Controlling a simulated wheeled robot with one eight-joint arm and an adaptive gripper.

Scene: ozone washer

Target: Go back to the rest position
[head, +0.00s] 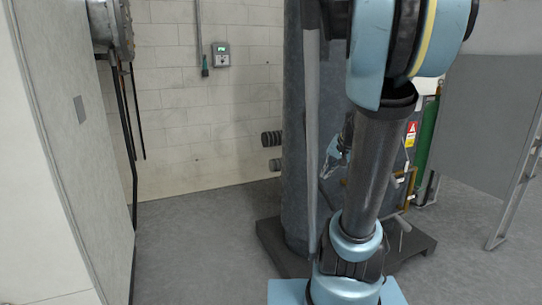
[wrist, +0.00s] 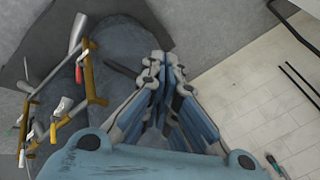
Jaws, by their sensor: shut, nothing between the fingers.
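My gripper (wrist: 165,56) shows in the middle of the wrist view, its blue and grey fingers closed together with nothing between them. In the head view my gripper (head: 331,165) is small and partly hidden behind my dark arm link. It is in front of the large grey tank (head: 301,130), near the yellow pipework (head: 407,180). In the wrist view the yellow pipework (wrist: 90,78) with its valve handles lies left of the fingers, apart from them. My blue and dark arm covers part of the tank and pipes in the head view.
A pale cabinet (head: 78,150) stands close at left. A green cylinder (head: 426,135) and a grey panel on legs (head: 485,120) are at right. The tank's dark base (head: 268,240) sits on the floor. Open grey floor (head: 195,245) lies between cabinet and tank.

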